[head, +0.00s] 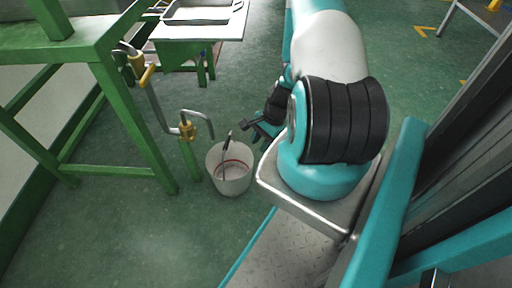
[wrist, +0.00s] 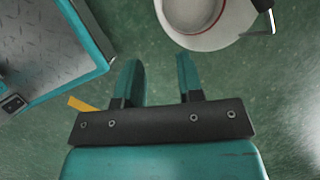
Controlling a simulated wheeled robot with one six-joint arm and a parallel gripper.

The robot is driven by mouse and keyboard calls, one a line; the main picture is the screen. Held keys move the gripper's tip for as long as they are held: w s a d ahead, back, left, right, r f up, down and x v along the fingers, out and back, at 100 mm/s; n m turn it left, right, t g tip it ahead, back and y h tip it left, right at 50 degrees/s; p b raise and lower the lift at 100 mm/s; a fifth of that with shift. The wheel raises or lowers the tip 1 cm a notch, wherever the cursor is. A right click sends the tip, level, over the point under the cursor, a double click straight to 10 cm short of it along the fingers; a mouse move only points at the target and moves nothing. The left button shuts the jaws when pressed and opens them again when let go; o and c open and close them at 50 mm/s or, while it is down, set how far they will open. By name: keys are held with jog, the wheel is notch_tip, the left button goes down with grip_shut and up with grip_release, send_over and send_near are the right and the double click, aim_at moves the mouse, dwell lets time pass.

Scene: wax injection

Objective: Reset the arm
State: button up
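My gripper (head: 257,129) hangs in front of my arm in the head view, beside and above a white bucket (head: 232,179) on the green floor. In the wrist view my gripper (wrist: 160,75) has its two teal fingers apart with only floor between them. The bucket (wrist: 172,27) shows at the top of the wrist view, beyond the fingertips and apart from them. A dark-handled tool (head: 227,143) stands tilted in the bucket. Its dark handle (wrist: 262,4) also shows at the top right of the wrist view.
A green workbench frame (head: 100,100) is at the left. A table with a grey tray (head: 197,12) is behind. Open green floor (head: 440,75) lies right of my arm.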

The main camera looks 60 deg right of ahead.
jog(key=shift+s+d+r, duration=0.1)
jog(key=shift+r, duration=0.15)
jog(key=shift+r, duration=0.1)
dwell(0.4)
jog(key=w+a+r+n+p, duration=0.1)
jog(key=w+a+r+n, duration=0.25)
jog(key=r, duration=0.25)
jog(key=w+a+r+n, duration=0.2)
jog(key=w+r+n, duration=0.1)
jog(key=w+r, duration=0.3)
jog(key=a+r+n+g+p, duration=0.1)
jog(key=a+r+n, duration=0.7)
jog(key=a+r, duration=0.55)
jog(key=s+a+r+n+g+p, duration=0.1)
jog(key=s+a+r+n+p, duration=0.1)
jog(key=s+a+r+n, duration=1.25)
notch_tip(320, 180, up, 40)
jog(key=d+m+p, duration=0.1)
jog(key=d+p, duration=0.1)
jog(key=p, duration=3.5)
jog(key=shift+w+f+m, duration=0.25)
jog(key=shift+m, duration=0.05)
